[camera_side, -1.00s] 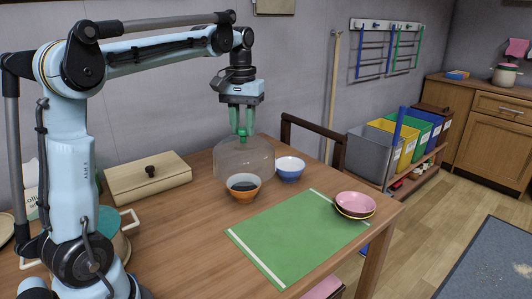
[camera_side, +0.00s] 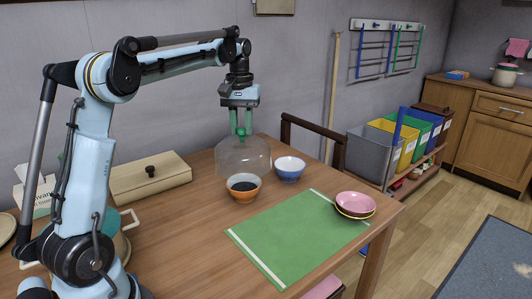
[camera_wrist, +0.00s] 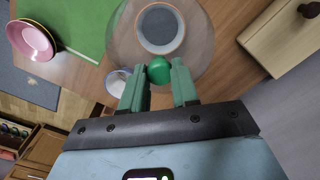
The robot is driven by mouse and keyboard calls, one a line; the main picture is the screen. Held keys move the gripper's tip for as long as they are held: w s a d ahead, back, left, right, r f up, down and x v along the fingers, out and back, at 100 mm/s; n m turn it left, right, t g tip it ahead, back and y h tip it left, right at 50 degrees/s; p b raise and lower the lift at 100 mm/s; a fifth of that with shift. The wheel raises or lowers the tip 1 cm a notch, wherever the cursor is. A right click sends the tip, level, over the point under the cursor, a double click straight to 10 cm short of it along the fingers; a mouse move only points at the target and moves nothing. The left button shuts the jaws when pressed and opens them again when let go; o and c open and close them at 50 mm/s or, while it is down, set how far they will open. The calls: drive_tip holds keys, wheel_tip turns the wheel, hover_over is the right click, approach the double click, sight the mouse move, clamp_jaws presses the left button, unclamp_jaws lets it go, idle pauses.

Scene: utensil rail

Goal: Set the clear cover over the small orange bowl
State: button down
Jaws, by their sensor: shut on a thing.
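The clear cover (camera_side: 236,160) is a see-through dome with a green knob. My gripper (camera_side: 241,130) points down and is shut on the knob, which also shows between the fingers in the wrist view (camera_wrist: 159,70). The small orange bowl (camera_side: 243,194) stands upright on the table with dark contents, at the cover's front lower edge in the side view. In the wrist view the bowl (camera_wrist: 160,46) shows through the dome, away from its middle. The cover hangs level; its exact height above the table is hard to tell.
A blue-and-white bowl (camera_side: 289,172) stands close to the right of the cover. Pink bowls (camera_side: 356,202) sit at the table's right edge. A green mat (camera_side: 290,245) lies in front. A wooden box (camera_side: 150,184) and a pot (camera_side: 121,245) are at left.

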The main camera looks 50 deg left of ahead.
wheel_tip(320, 180, down, 10)
drive_tip(key=shift+f, duration=0.2)
idle(0.8)
drive_tip(key=shift+f, duration=0.45)
idle(0.3)
drive_tip(key=c, duration=0.8)
unclamp_jaws()
drive_tip(key=shift+r, duration=0.15)
